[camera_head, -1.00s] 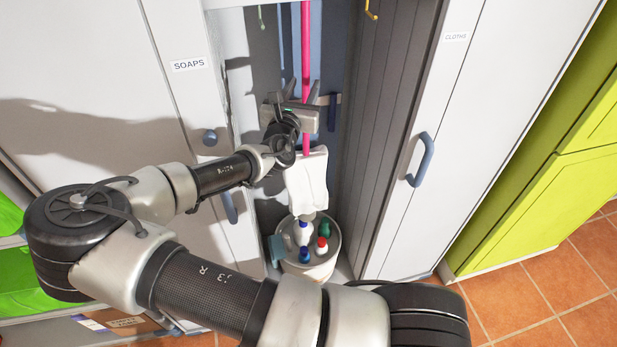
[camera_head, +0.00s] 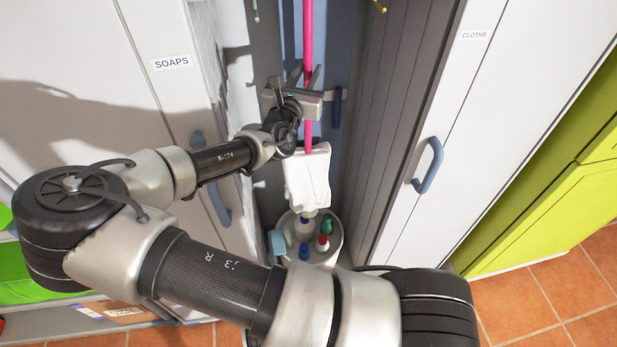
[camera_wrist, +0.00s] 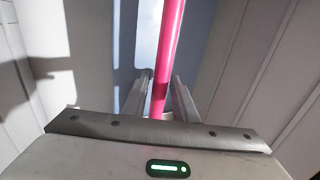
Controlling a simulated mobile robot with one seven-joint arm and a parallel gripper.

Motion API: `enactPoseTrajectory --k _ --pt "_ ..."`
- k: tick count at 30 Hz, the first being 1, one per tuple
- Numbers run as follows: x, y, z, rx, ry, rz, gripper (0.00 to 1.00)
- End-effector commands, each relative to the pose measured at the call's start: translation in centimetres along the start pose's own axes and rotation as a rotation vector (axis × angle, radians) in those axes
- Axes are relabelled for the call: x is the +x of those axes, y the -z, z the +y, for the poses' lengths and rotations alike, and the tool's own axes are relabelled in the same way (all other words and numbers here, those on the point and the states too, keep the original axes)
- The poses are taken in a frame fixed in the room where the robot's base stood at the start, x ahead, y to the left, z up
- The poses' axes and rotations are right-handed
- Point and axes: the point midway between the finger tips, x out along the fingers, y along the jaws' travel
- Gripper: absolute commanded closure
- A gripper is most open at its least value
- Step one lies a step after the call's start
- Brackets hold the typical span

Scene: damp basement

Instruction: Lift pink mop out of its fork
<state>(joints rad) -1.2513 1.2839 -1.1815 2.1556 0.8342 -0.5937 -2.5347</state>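The pink mop (camera_head: 308,45) hangs upright in the open narrow cupboard, its white cloth head (camera_head: 308,180) at the bottom. My gripper (camera_head: 305,76) is at the pole above the head, one finger on each side. In the wrist view the pink pole (camera_wrist: 170,40) runs between the two fingers (camera_wrist: 162,85), with what looks like a small gap to them, so the gripper appears open around it. The mop's fork cannot be made out; my gripper covers that part of the pole.
A round bin (camera_head: 335,240) with several bottles stands below the mop head. A dark blue hanging part (camera_head: 337,110) is right of my gripper. Cupboard doors labelled SOAPS (camera_head: 172,62) and CLOTHS (camera_head: 474,35) flank the opening closely. A yellow hook (camera_head: 379,6) is at upper right.

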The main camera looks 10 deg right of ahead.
Motion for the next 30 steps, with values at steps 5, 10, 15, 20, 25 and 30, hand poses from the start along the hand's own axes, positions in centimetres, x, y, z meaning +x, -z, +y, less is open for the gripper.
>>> enactPoseTrajectory --k 5,10,15,20,25,30 --pt "0.01 -0.01 0.0 0.0 0.0 0.0 1.0" --pt "0.02 -0.01 0.0 0.0 0.0 0.0 1.0" --pt "0.02 -0.02 0.01 0.0 0.0 -0.001 1.0" --pt "0.02 -0.03 0.0 0.0 0.0 -0.001 1.0" --pt "0.03 -0.03 0.0 0.0 0.0 -0.001 1.0" --pt "0.03 -0.03 0.0 0.0 0.0 -0.001 1.0"
